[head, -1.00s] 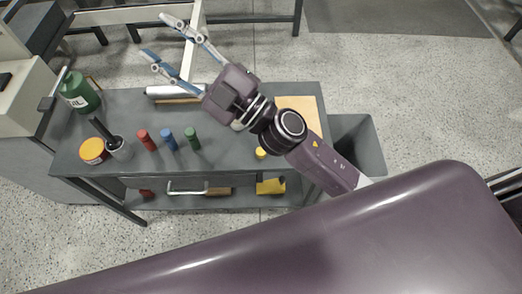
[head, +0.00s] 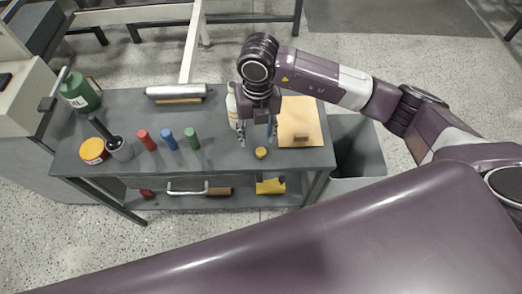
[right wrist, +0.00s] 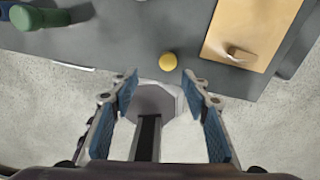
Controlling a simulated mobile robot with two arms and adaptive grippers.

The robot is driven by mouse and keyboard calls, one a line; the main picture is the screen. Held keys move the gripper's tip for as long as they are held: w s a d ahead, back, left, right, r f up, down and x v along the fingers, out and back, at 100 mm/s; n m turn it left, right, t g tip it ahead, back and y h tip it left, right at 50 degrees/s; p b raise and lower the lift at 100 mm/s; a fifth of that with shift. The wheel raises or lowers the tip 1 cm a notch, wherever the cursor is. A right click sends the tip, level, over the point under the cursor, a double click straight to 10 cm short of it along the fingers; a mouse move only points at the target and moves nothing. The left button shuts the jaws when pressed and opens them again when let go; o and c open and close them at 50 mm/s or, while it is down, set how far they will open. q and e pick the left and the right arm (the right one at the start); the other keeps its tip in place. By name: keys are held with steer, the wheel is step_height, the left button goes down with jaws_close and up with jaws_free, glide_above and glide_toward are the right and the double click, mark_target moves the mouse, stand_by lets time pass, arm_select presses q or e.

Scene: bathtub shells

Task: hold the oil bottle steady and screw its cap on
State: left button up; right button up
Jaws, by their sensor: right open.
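A small yellow cap (head: 261,153) lies near the front edge of the grey workbench; it also shows in the right wrist view (right wrist: 168,61). A pale bottle (head: 232,106), which looks like the oil bottle, stands behind and left of my right gripper, partly hidden by it. My right gripper (head: 257,139) points down, open and empty, just behind and above the cap. In the right wrist view its open fingers (right wrist: 160,84) are apart, with the cap beyond the tips. My left gripper is not in view.
On the workbench (head: 225,162) are a wooden board (head: 299,125), a foil-like roll (head: 176,90), red (head: 147,140), blue (head: 167,138) and green (head: 191,138) cylinders, a dark cup (head: 118,149), a yellow-lidded tin (head: 94,151) and a green canister (head: 80,92). A grey bin (head: 357,147) stands at right.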

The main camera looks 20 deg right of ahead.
mark_target(261, 150)
steer(key=shift+w+d, duration=0.1)
steer(key=shift+d, duration=0.4)
steer(key=shift+a, duration=0.1)
steer(key=shift+f, duration=1.25)
steer(key=shift+f+p, duration=0.25)
steer(key=shift+p, duration=0.15)
steer(key=f, duration=0.2)
steer(key=f+p, duration=0.1)
steer(key=shift+d+f, duration=0.2)
steer(key=shift+f, duration=0.65)
